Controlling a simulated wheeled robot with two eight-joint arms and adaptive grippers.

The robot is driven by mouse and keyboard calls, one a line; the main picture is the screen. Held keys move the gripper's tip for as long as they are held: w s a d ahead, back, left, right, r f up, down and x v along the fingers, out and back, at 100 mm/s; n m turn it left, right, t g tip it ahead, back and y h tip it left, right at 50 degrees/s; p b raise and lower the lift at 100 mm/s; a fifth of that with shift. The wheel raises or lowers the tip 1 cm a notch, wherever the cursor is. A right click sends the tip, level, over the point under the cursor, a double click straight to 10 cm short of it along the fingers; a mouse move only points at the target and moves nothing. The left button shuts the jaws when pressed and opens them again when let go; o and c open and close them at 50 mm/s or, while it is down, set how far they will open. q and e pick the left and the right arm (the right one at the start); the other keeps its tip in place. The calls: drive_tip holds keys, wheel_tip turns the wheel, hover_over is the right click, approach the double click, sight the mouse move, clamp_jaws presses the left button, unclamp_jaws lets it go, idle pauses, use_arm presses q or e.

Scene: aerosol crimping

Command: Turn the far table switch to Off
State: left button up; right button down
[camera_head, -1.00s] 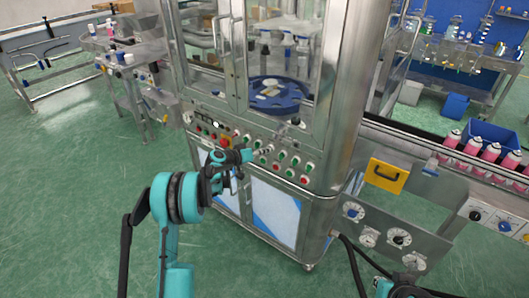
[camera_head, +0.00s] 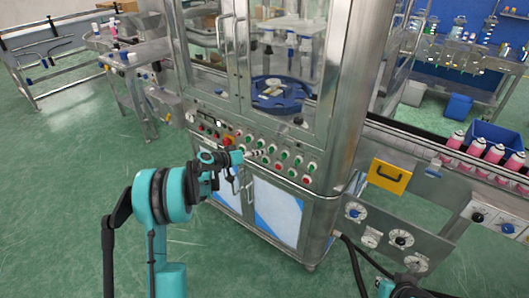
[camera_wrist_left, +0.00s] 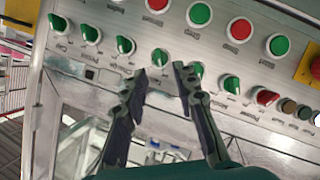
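The machine's control panel (camera_head: 270,150) carries several green knob switches and coloured push buttons. In the left wrist view the green knobs stand in a row, and their labels are upside down and too blurred to read, so I cannot tell which is the far table switch. My left gripper (camera_head: 243,161) is close in front of the panel. In the left wrist view its two fingers (camera_wrist_left: 160,73) are apart with nothing between them. One green knob (camera_wrist_left: 160,57) lies just beyond the gap. Another green knob (camera_wrist_left: 196,69) is beside the right fingertip, partly hidden.
A red button on a yellow base (camera_wrist_left: 312,68) is at the wrist view's right edge. Glass doors (camera_head: 278,60) are above the panel. Green floor is open at left.

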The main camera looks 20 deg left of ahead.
use_arm(q)
drive_tip(key=v, duration=0.6)
drive_tip(key=shift+d, duration=0.1)
drive_tip(key=s+d+r+g+y, duration=0.2)
drive_tip(key=s+d+r, duration=0.2)
drive_tip(key=s+d, duration=0.3)
drive_tip(key=s+d+r+g+y, duration=0.1)
drive_tip(key=s+d+r+g, duration=0.3)
drive_tip(key=s, duration=0.6)
drive_tip(key=s+d+f+y, duration=0.1)
drive_tip(key=s+f+y, duration=0.1)
drive_tip(key=s, duration=0.8)
drive_tip(key=s+f+t+y, duration=0.1)
drive_tip(key=s+f+y, duration=0.1)
drive_tip(key=s, duration=0.9)
drive_tip(key=shift+s+d+f+y, duration=0.25)
drive_tip(key=shift+d+f+y, duration=0.05)
drive_tip(key=shift+d, duration=0.1)
